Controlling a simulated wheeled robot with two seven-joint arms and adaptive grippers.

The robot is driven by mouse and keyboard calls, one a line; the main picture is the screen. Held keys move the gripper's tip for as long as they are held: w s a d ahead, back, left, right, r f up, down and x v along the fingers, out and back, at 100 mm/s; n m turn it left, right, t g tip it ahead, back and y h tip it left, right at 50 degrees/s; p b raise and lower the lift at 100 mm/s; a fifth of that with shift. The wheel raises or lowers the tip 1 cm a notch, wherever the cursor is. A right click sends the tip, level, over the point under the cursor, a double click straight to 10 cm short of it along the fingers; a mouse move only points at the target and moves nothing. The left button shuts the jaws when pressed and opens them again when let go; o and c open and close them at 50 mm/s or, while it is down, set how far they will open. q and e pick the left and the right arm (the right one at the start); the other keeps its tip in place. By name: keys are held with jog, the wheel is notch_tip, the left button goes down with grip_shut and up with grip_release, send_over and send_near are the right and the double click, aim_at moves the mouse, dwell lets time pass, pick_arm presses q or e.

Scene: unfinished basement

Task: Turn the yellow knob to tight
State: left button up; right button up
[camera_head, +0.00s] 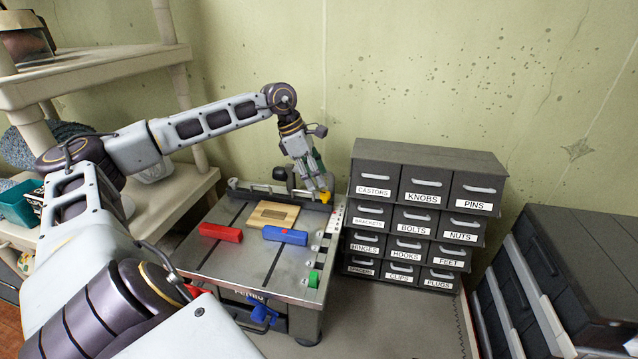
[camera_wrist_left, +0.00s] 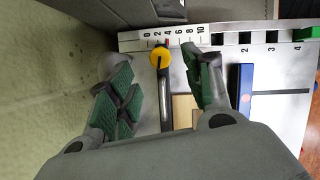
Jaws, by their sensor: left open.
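The yellow knob (camera_head: 325,197) is at the back right of the grey bench-top machine, beside a white strip. In the left wrist view the yellow knob (camera_wrist_left: 160,57) is a round disc with a dark line on it, just below a scale numbered 0 to 10. My left gripper (camera_head: 317,188) points down at the knob, its fingers partly hiding it. In the left wrist view my left gripper (camera_wrist_left: 163,82) is open, with one green-padded finger on each side of the knob and visible gaps. I cannot tell the fingertips' height over it. My right gripper is not in view.
The machine top (camera_head: 215,260) carries a wooden board (camera_head: 262,218), a red block (camera_head: 221,232), a blue block (camera_head: 285,235) and a green part (camera_head: 314,279). A labelled drawer cabinet (camera_head: 430,160) stands close on the right. The wall is behind; a shelf (camera_head: 100,78) is left.

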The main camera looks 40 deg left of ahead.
pick_arm(q)
jog(key=v, duration=0.6)
jog(key=shift+r, duration=0.2)
dwell(0.5)
